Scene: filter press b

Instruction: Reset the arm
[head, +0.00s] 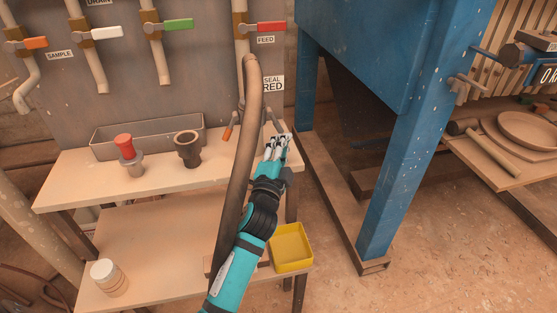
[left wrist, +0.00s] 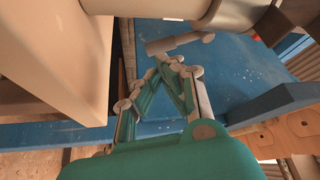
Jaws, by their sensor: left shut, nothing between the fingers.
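My left gripper (head: 283,140) is shut and empty in the head view. Its teal and black arm reaches up from the bottom centre, just right of the thick brown hose (head: 243,155). The fingertips are near the right end of the upper shelf (head: 75,178), below the red-handled FEED valve (head: 270,26). In the left wrist view the teal fingers (left wrist: 175,65) converge at their tips with nothing between them, close to a grey T-shaped handle (left wrist: 180,42). My right gripper is not in view.
A red-topped fitting (head: 125,146), a dark pipe fitting (head: 187,148) and a grey trough (head: 147,137) are on the upper shelf. A yellow tray (head: 292,250) and a white jar (head: 108,275) are lower. The blue press frame (head: 395,175) stands to the right, with open floor before it.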

